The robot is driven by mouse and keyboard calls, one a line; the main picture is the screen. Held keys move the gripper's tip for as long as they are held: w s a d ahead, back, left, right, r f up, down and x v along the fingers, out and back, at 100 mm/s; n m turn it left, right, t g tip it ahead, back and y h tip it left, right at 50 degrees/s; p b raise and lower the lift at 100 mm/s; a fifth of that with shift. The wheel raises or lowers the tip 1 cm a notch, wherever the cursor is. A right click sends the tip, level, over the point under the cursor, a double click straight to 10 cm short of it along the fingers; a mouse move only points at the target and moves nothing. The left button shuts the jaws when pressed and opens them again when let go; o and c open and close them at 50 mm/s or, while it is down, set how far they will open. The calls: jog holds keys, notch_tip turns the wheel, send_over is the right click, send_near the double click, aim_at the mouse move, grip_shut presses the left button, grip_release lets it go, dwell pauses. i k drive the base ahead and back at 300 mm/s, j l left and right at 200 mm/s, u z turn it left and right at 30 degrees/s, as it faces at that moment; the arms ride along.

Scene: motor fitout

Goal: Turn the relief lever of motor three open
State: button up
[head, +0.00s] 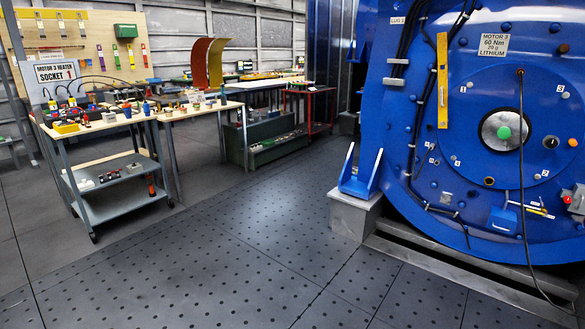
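Motor three (455,190) is the large blue round machine at the right, with a label plate (494,45) reading "MOTOR 3, 60 Nm, 20 g LITHIUM". A long yellow bar (442,80) stands upright on its face. Low on the face is a small yellow handle-like part (530,208) beside a blue box (503,219). A grey box with a red knob (567,199) sits at the right edge, partly cut off. I cannot tell which part is the relief lever or how it is set. My gripper is not in view.
A black cable (522,150) hangs from the motor face to the floor. Grey steps or rails (470,275) run along its base. A wheeled cart (115,185) and workbenches (195,112) stand at the left. The dotted floor (230,260) in front is clear.

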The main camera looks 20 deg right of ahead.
aim_at(544, 214)
jog(key=i+l+z, duration=0.2)
jog(key=z, duration=0.25)
jog(key=i+z, duration=0.75)
jog(key=z, duration=0.2)
jog(key=i+j+z, duration=0.1)
jog(key=i+z, duration=0.2)
jog(key=z, duration=0.15)
jog(key=i, duration=0.55)
jog(key=i+z, duration=0.2)
jog(key=i, duration=0.3)
jog(key=i+j+z, duration=0.2)
jog(key=i, duration=0.35)
jog(key=i+j+z, duration=0.2)
jog(key=i, duration=0.3)
